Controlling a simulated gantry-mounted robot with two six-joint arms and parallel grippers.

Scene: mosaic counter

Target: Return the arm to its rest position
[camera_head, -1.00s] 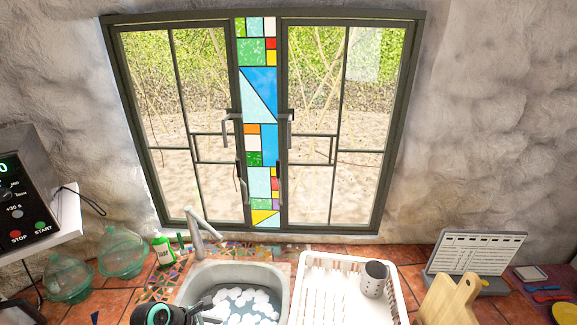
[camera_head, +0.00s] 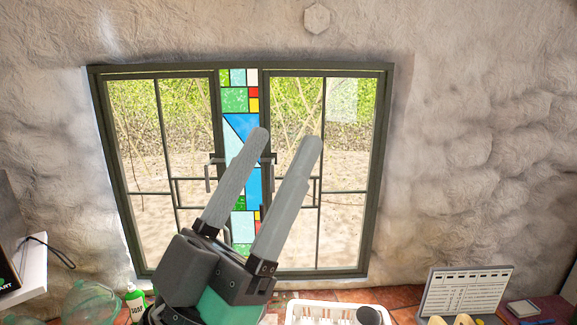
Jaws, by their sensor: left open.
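My left gripper (camera_head: 284,140) is large in the middle of the head view, raised in front of the window. Its two grey fingers point up and lean to the right. They are apart with nothing between them. The gripper's dark and teal body hides the sink and part of the counter. My right gripper is not in view.
The window (camera_head: 342,215) with its stained-glass strip stands behind the gripper. A white dish rack (camera_head: 300,311) with a dark cup (camera_head: 369,315), a green bottle (camera_head: 135,302), a glass dome (camera_head: 92,302) and a text board (camera_head: 466,292) line the counter along the bottom edge.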

